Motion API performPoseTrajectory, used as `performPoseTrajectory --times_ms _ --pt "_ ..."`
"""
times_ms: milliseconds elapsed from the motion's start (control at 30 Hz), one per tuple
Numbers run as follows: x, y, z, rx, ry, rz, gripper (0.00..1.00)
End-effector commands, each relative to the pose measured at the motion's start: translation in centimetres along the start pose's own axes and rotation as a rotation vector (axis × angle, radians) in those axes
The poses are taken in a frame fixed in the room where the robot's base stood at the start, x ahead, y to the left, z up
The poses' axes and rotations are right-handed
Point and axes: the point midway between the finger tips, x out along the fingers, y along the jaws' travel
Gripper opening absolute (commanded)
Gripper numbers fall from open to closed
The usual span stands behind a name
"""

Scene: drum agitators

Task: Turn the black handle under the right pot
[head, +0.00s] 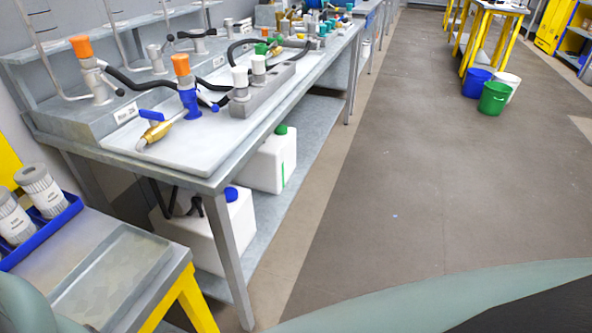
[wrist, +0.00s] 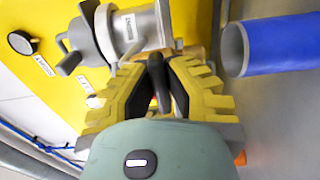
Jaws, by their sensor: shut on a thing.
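In the wrist view my gripper (wrist: 160,72) has yellow stepped fingers with black pads. It is shut on a slim dark handle (wrist: 161,98), which shows between the pads and is partly hidden by them. A grey metal pot (wrist: 133,32) with a small label is just beyond the fingertips, in front of a yellow panel. I cannot tell from this view whether it is the right one of the pots. The head view shows neither the handle nor my gripper.
A blue cylinder (wrist: 285,45) is close to the right of my gripper. A round black knob (wrist: 22,42) is on the yellow panel (wrist: 55,15). In the head view a grey bench (head: 190,145) runs along the left, and the floor (head: 430,150) is mostly clear.

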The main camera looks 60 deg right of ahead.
Motion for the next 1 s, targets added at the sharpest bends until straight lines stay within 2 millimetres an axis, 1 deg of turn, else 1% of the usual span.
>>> performPoseTrajectory --times_ms 33,300,333,600,867,1000 --pt "0.05 -0.26 0.07 0.0 -0.003 -0.007 0.0" --pt "0.05 -0.25 0.08 0.0 -0.003 -0.008 0.0" --pt "0.05 -0.25 0.08 0.0 -0.003 -0.008 0.15" --pt "0.03 -0.12 0.06 0.0 -0.002 -0.004 0.42" --pt "-0.06 -0.06 0.02 0.0 -0.001 -0.002 0.42" --pt "-0.84 -0.07 -0.09 -0.001 0.002 -0.002 0.42"
